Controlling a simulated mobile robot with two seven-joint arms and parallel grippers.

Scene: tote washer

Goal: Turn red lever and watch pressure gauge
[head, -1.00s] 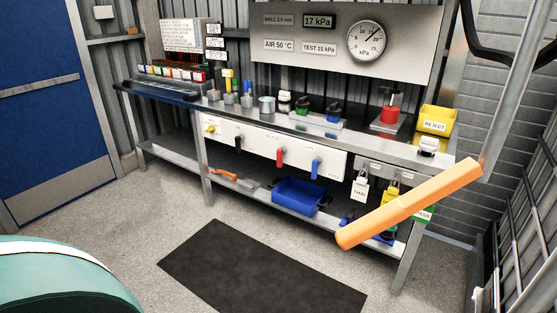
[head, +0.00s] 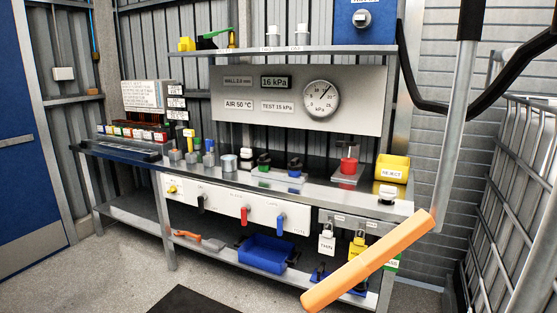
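The red lever (head: 244,214) is on the white panel (head: 214,203) along the front of the bench, between a black lever (head: 201,203) and a blue lever (head: 281,222). It hangs down from its pivot. The round pressure gauge (head: 321,99) is on the grey board (head: 362,90) above the bench. Its needle points up and to the right. A digital display (head: 275,83) beside it reads 16 kPa, and a label (head: 277,107) reads TEST 15 kPa. Neither of my grippers is in view.
An orange bar (head: 368,262) on a grey pole (head: 456,130) crosses the right foreground, in front of the bench's right end. A wire cage (head: 505,200) stands at the right. A dark mat (head: 190,300) lies on the floor before the bench. The bench (head: 320,187) holds pots and a yellow REJECT bin (head: 393,168).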

